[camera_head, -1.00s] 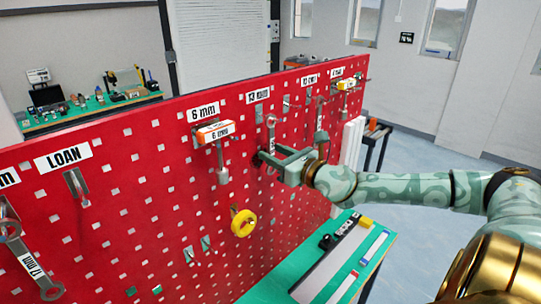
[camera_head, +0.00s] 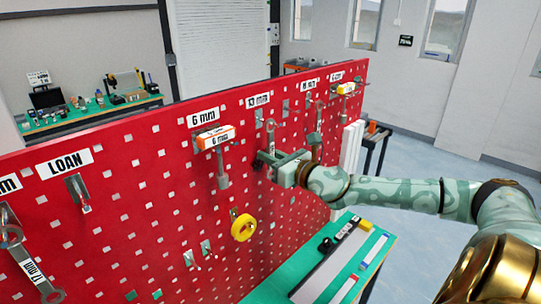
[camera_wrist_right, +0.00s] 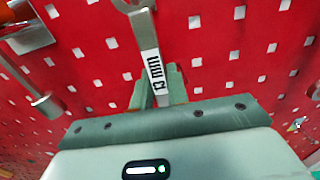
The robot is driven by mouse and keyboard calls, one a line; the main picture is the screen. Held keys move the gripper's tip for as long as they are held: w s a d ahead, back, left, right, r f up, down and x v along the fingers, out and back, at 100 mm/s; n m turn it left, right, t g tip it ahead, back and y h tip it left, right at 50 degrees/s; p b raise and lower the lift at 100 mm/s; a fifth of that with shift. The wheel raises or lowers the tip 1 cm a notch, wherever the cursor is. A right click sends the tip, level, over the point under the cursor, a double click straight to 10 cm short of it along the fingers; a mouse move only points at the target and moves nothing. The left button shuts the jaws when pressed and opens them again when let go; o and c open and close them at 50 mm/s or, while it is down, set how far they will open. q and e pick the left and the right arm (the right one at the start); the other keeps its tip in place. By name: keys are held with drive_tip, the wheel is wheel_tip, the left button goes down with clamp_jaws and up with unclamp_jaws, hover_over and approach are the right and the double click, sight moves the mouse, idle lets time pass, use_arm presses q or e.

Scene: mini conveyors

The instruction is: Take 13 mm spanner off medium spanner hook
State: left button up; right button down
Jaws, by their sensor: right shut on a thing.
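The 13 mm spanner (camera_head: 271,136) hangs upright on the red pegboard, below the 13 mm label (camera_head: 258,100). The medium spanner hook (camera_head: 259,118) shows beside its top end. In the right wrist view the spanner's shank (camera_wrist_right: 150,50) carries a white "13 mm" tag, and its upper end is cut off by the top edge. My right gripper (camera_head: 263,160) is shut on the spanner's lower shank, close to the board; the fingers also show in the right wrist view (camera_wrist_right: 160,88). I cannot tell whether the spanner's ring still sits on the hook. My left gripper is out of view.
A 17 mm spanner (camera_head: 30,262) hangs at far left. More tools hang close on the right. A green-topped bench (camera_head: 285,285) stands below.

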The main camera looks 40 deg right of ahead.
drive_tip(key=shift+r, duration=0.6)
drive_tip(key=shift+s+d+r, duration=0.1)
drive_tip(key=shift+s, duration=0.05)
drive_tip(key=shift+s+d, duration=0.2)
drive_tip(key=shift+s, duration=0.35)
drive_tip(key=shift+s+a, duration=0.15)
drive_tip(key=shift+s, duration=0.5)
drive_tip(key=p, duration=1.3)
approach(272, 152)
drive_tip(key=s+r, duration=0.1)
drive_tip(key=s, duration=0.2)
drive_tip(key=s+p, duration=0.1)
drive_tip(key=s, duration=0.3)
drive_tip(key=shift+s+d+f+p, duration=0.2)
drive_tip(key=shift+d+f+p, duration=0.1)
drive_tip(key=shift+d+f, duration=0.1)
